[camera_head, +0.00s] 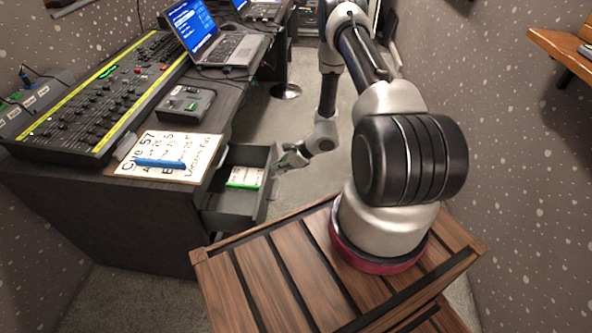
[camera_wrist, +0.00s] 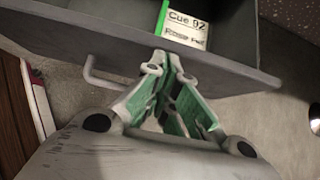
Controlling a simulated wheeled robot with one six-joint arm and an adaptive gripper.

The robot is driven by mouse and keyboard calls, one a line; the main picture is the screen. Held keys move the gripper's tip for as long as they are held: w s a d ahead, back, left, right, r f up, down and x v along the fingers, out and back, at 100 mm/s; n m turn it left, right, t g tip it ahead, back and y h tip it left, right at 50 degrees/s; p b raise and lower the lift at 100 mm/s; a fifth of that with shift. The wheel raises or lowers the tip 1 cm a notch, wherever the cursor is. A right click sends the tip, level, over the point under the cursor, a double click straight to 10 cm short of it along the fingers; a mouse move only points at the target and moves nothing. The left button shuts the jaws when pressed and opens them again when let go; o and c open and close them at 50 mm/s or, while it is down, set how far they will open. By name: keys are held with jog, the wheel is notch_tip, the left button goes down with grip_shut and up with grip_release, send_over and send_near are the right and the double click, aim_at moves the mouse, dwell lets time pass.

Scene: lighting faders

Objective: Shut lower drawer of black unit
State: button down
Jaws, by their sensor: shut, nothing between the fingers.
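A dark drawer (camera_head: 268,188) stands pulled out from the black desk unit (camera_head: 130,225); I cannot tell from here whether it is the lower one. A card with a green edge (camera_head: 245,177) lies inside it. In the wrist view the drawer's front panel (camera_wrist: 90,35) crosses the top, with a bar handle (camera_wrist: 92,78) on its outer face at left. My gripper (camera_head: 285,160) is at the outer side of the front panel, towards its far end. Its green-padded fingers (camera_wrist: 165,62) are shut and empty, with tips at the panel; contact is unclear.
A paper cue sheet (camera_head: 185,150) with a blue pen lies on the desk top above the drawer. A mixing console (camera_head: 100,95), a small box (camera_head: 185,103) and a laptop (camera_head: 225,48) stand there too. A slatted wooden surface (camera_head: 260,285) is in front. Carpeted floor is clear beyond the drawer.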

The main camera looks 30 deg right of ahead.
jog(key=w+a, duration=1.1)
jog(key=a, duration=0.5)
jog(key=shift+a+r, duration=0.1)
jog(key=s+d+r, duration=0.6)
jog(key=d+r, duration=0.1)
jog(key=d, duration=0.2)
jog(key=shift+s+d, duration=0.3)
